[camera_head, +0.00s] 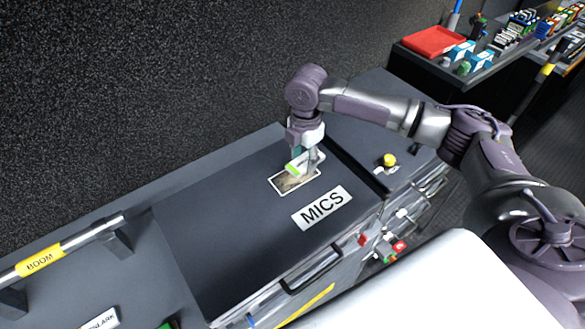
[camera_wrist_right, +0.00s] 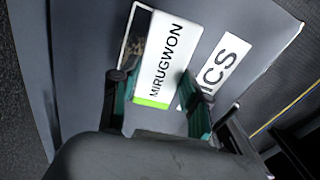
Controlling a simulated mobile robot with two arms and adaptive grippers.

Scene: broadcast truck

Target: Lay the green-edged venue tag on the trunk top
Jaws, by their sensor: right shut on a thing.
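The white venue tag (camera_head: 297,162) with a green edge is in my right gripper (camera_head: 307,159), over the dark trunk top (camera_head: 225,215). In the right wrist view the tag (camera_wrist_right: 166,55) reads MIRUGWON, with its green edge toward my palm. My right gripper (camera_wrist_right: 157,88) is shut on the tag, with a teal finger on either side. A card with a dark picture (camera_head: 288,184) and a pale border lies on the trunk top below the tag and is partly covered by it. I cannot tell whether the tag touches the trunk or the card. My left gripper is out of view.
A MICS label (camera_head: 322,206) lies on the trunk top near its front edge. A yellow knob (camera_head: 389,160) is right of the trunk. A BOOM pole (camera_head: 40,262) is at left. A red tray (camera_head: 434,41) stands at the back right. The trunk top's left part is clear.

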